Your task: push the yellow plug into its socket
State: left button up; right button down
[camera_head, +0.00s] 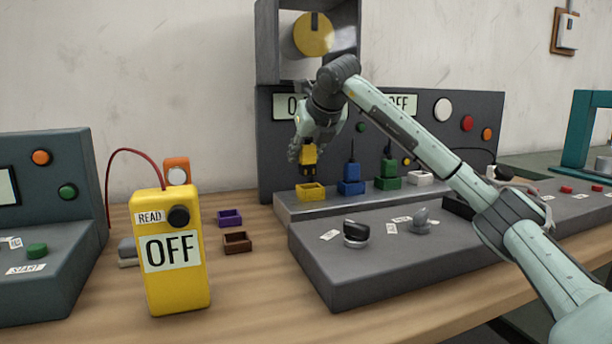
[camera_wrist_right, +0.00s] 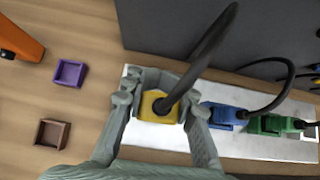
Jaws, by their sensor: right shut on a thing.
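The yellow plug (camera_head: 309,155) is held in my right gripper (camera_head: 305,160), upright just above the yellow socket (camera_head: 310,192). In the head view a small gap shows between plug and socket. In the right wrist view the yellow plug (camera_wrist_right: 158,106) sits between both fingers of the right gripper (camera_wrist_right: 156,112), with a black cable rising from it. There the plug hides the yellow socket. My left gripper is in neither view.
A blue plug (camera_head: 351,172) and a green plug (camera_head: 387,168) stand in sockets to the right, beside a white socket (camera_head: 420,178). A yellow meter (camera_head: 178,285) reading OFF stands at front left. Purple (camera_head: 230,217) and brown (camera_head: 237,242) sockets lie on the table.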

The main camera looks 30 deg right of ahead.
aim_at(306, 175)
jog(key=shift+w+d+f, duration=0.45)
jog(key=shift+d+f, duration=0.05)
jog(key=shift+d, duration=0.2)
jog(key=shift+f, duration=0.25)
notch_tip(306, 175, down, 3)
jog(key=shift+f, duration=0.35)
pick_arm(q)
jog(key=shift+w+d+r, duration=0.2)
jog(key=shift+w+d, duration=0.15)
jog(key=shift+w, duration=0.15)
pick_arm(e)
jog(key=shift+f, duration=0.1)
jog(key=c, duration=1.5)
grip_release()
jog(key=shift+o, duration=1.4)
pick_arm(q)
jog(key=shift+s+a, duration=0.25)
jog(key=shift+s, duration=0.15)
